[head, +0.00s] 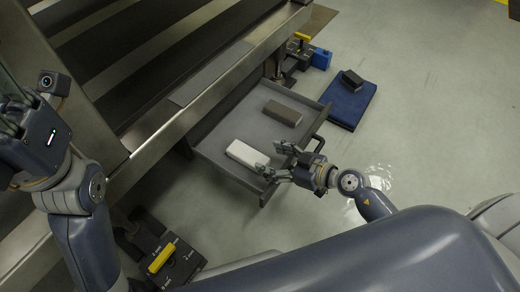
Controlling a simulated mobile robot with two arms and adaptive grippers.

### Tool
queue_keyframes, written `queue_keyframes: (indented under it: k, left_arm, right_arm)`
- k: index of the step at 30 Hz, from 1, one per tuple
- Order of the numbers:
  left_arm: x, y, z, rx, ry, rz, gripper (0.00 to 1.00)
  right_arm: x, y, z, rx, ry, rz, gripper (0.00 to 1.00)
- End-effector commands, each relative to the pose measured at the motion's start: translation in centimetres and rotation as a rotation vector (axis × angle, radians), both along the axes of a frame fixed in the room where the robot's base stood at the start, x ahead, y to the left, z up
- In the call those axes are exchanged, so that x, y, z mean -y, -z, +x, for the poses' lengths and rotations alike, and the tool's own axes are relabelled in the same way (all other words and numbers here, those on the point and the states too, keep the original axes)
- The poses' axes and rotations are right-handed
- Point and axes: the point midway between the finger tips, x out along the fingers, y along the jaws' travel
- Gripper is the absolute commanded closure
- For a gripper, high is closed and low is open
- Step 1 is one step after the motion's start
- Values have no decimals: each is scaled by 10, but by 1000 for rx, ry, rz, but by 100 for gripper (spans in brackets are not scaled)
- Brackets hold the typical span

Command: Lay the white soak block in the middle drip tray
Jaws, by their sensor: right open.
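I cannot tell whether this is the middle drip tray. My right gripper (269,160) is open at the right end of the white block, with one finger towards each side of it. Whether the fingers touch the block is too small to tell. A grey-brown block (282,112) lies farther back in the same tray. My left gripper (12,118) is partly in view at the left edge, away from the tray; its jaws are unclear.
The metal machine frame (170,122) overhangs the tray on the left. A dark block (352,77) sits on a blue pad (347,102) to the right. Yellow-handled fixtures stand at the front (162,256) and back (301,38). The floor on the right (430,110) is clear.

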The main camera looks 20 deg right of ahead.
Motion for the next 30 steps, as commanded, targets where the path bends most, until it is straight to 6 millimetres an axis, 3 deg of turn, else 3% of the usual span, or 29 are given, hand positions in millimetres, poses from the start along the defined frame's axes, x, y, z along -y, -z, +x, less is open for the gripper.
queue_keyframes:
  k: [4,10,16,19,23,27,30]
  left_arm:
    - [-1,3,5,-36,2,-1,60]
    - [-1,8,7,-56,3,-3,60]
    - [-1,9,7,-57,4,-3,60]
    - [-1,9,7,-57,4,-2,60]
    - [-1,9,7,-57,4,-2,60]
    - [-1,9,7,-57,4,-2,60]
    - [-1,9,7,-57,4,-2,60]
  right_arm:
    - [14,-11,-19,-2,-1,0,34]
    - [22,-16,-29,1,0,0,34]
    - [22,-18,-30,6,-2,2,34]
    - [9,-34,-25,52,-26,27,34]
    - [-32,-94,-13,222,-105,109,34]
    - [-81,-198,-10,523,-195,235,34]
    - [-101,-276,-20,755,-226,327,34]
